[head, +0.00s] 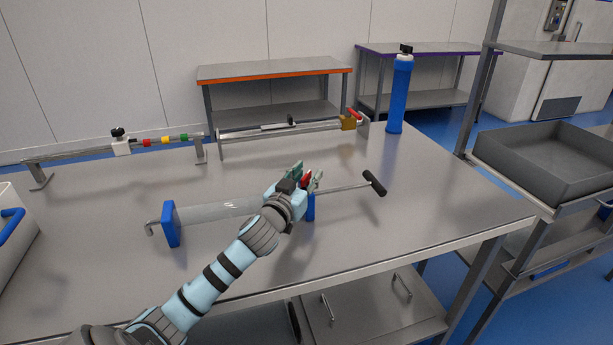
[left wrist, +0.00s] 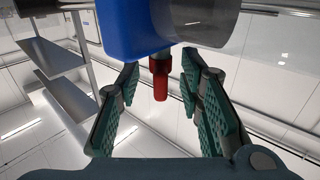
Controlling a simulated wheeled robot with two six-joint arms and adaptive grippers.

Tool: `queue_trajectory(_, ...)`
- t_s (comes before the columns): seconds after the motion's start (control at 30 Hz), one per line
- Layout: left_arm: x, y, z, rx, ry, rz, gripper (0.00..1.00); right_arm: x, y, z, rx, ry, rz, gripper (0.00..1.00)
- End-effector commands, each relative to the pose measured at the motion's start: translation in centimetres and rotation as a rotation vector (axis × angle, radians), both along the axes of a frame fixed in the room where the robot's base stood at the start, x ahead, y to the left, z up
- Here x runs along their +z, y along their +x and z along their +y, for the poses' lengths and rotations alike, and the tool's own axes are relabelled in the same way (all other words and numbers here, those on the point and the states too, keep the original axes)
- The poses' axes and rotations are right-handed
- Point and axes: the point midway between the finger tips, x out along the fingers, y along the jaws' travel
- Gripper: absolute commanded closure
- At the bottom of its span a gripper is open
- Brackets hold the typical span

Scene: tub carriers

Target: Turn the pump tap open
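The pump lies on the steel table, with a clear barrel (head: 215,211), a blue end block (head: 171,224) at its left and a rod ending in a black handle (head: 375,183) at its right. A red tap lever (head: 306,181) shows at the pump's right end. My left gripper (head: 308,174) is over that end, its arm crossing in front of the barrel. In the left wrist view, the red lever (left wrist: 160,80) stands between the two green finger pads, below a blue block (left wrist: 150,25). The fingers are open, with gaps on both sides of the lever. My right gripper is out of view.
Behind the pump stand a rail with coloured rings (head: 166,140) and a rail with a brass valve (head: 348,123). A blue cylinder (head: 399,95) stands at the table's back right corner. A grey tub (head: 550,155) is on a cart at right. The table's front right is clear.

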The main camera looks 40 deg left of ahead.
Motion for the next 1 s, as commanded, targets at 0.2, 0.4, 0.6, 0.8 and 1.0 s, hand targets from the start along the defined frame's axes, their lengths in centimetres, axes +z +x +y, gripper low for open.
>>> queue_trajectory(0.2,-0.02,0.24,0.06,0.0,-0.001,0.001,0.66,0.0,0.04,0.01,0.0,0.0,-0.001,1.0)
queue_trajectory(0.4,-0.03,0.21,0.07,0.0,0.0,0.001,0.89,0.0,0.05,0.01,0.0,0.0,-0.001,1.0)
queue_trajectory(0.6,-0.04,0.2,0.06,0.0,-0.001,0.001,1.0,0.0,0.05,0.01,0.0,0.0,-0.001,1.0)
queue_trajectory(0.8,-0.07,0.2,0.01,0.013,-0.003,0.0,1.0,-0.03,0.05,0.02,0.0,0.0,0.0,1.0)
queue_trajectory(1.0,-0.06,0.23,-0.03,0.081,-0.005,-0.001,1.0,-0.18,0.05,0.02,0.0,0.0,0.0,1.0)
